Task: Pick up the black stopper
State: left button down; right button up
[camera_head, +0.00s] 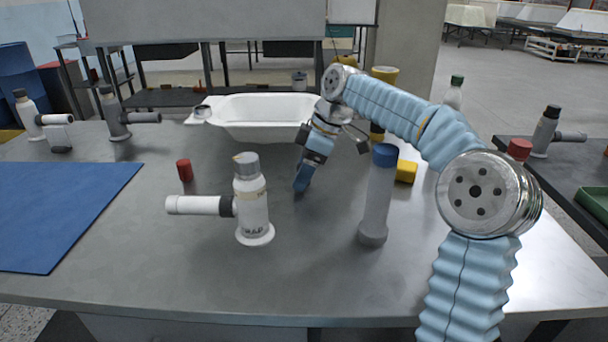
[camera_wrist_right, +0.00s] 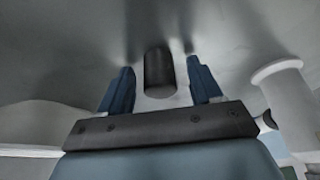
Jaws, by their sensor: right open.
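The black stopper (camera_wrist_right: 159,66) is a small dark cylinder in the right wrist view. It sits between the two blue fingers of my right gripper (camera_wrist_right: 160,85), with a gap on each side. The gripper is open and holds nothing. In the head view my right gripper (camera_head: 301,182) points down at the grey table in front of the white bathtub shell, and it seems to hide the stopper there. My left gripper is not in view.
On the grey table (camera_head: 310,270), a white bottle-like fitting (camera_head: 252,205) with a side spout stands left of my gripper, and a blue-capped cylinder (camera_head: 377,205) stands right. The white bathtub shell (camera_head: 255,117), a red cap (camera_head: 185,170) and a yellow block (camera_head: 406,171) are nearby.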

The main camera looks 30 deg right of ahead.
jog(key=shift+c, duration=0.3)
jog(key=c, duration=1)
jog(key=shift+r, duration=0.15)
jog(key=shift+c, duration=0.2)
notch_tip(320, 180, up, 10)
jog(key=shift+f, duration=0.1)
